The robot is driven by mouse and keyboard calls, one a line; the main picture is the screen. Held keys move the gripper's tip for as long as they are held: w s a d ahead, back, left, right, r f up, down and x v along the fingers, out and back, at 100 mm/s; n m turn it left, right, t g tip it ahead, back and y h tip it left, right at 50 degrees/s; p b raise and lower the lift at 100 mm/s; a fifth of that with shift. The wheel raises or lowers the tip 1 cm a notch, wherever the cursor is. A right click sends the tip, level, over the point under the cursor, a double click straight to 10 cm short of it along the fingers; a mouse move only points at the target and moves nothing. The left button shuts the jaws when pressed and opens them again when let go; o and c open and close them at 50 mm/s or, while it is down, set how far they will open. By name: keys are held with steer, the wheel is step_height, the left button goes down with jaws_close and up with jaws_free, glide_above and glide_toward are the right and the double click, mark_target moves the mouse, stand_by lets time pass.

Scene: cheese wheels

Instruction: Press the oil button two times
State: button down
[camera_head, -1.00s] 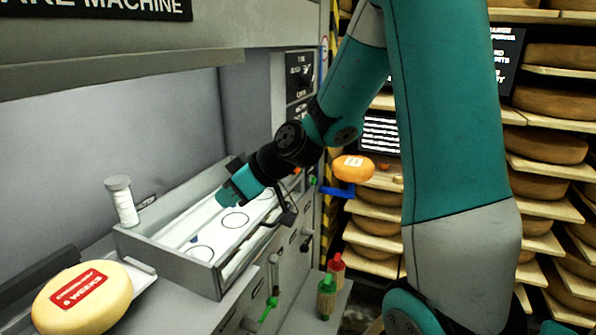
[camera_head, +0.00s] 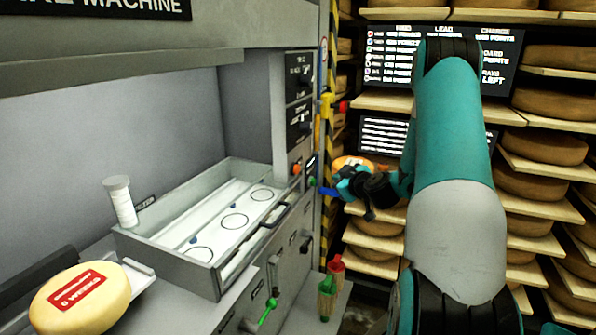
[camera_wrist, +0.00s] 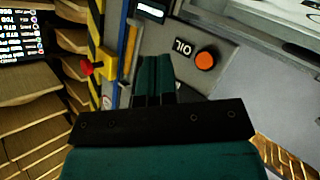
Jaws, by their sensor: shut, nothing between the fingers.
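The oil button is a round orange button (camera_wrist: 205,61) beside a white-lettered OIL label (camera_wrist: 182,47) in the wrist view. In the head view an orange button (camera_head: 296,169) sits on the grey machine's front column. My gripper (camera_head: 343,184) is shut and empty, to the right of that column and apart from the button. In the wrist view my gripper's closed teal fingers (camera_wrist: 153,60) point toward the panel, a little left of the button. Their distance to the panel is hard to tell.
A tray with white channels (camera_head: 170,262) lies left of the column. A blue piece (camera_head: 326,191) and a green knob (camera_head: 312,181) are near my gripper. Shelves of cheese wheels (camera_head: 548,147) stand at the right.

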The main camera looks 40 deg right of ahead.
mark_target(297, 170)
steer(key=w+a+p, duration=0.3)
steer(key=w+p, duration=0.5)
steer(key=p, duration=0.1)
steer(key=shift+a, duration=0.2)
steer(key=shift+w, duration=0.1)
steer(key=shift+w, duration=0.15)
stand_by(1.8)
steer(key=shift+w+a, duration=0.15)
steer(key=shift+w, duration=0.1)
